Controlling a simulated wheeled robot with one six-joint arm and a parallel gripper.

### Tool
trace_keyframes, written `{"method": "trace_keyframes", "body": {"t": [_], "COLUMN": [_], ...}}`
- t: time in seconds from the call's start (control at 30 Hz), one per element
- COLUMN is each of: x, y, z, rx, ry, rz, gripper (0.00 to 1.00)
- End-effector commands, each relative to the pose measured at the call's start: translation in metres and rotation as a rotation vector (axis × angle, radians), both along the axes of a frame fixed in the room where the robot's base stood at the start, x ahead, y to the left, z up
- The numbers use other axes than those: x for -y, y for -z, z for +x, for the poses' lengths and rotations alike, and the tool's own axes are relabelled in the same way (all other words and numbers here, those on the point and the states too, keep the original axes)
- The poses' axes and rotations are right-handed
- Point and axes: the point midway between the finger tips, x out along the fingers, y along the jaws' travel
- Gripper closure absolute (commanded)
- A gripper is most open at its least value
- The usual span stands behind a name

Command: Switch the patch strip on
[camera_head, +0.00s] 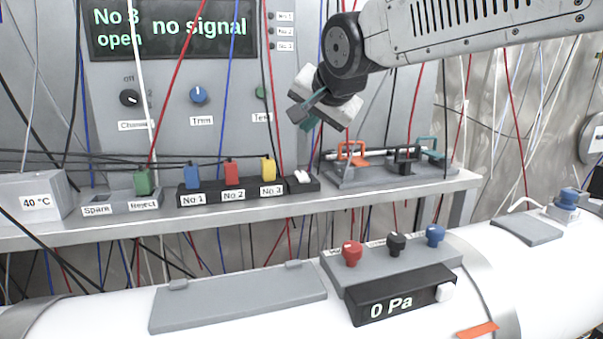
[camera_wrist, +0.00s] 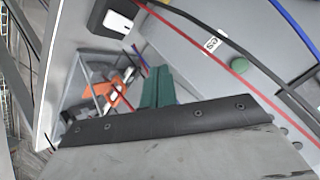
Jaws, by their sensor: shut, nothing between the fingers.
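The patch strip (camera_head: 232,190) is a black bar on the grey shelf, with a blue, a red and a yellow plug over the labels No 1, No 2 and No 3. A white rocker switch (camera_head: 302,177) sits at its right end; I cannot tell which way it is tipped. In the wrist view the white switch (camera_wrist: 117,23) shows at the upper left on the black strip end. My gripper (camera_head: 306,118) is shut and empty, in the air above the strip's right end, apart from it. Its teal fingers show in the wrist view (camera_wrist: 158,88).
The panel display (camera_head: 172,27) reads "No 3 open" and "no signal". A rack with orange, black and teal handles (camera_head: 390,165) stands right of the strip. Hanging cables cross the space before the panel. A green plug (camera_head: 143,182) sits at Reject.

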Motion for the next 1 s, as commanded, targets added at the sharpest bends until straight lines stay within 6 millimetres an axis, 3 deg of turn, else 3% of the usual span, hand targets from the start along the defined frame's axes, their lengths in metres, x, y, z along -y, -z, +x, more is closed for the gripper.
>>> {"method": "trace_keyframes", "body": {"t": [0.5,1.0], "x": [-0.005,-0.008], "y": [0.001,0.064], "z": [0.004,0.012], "rx": [0.007,0.004], "ry": [0.001,0.0], "rz": [0.014,0.012], "gripper": [1.0,1.0]}}
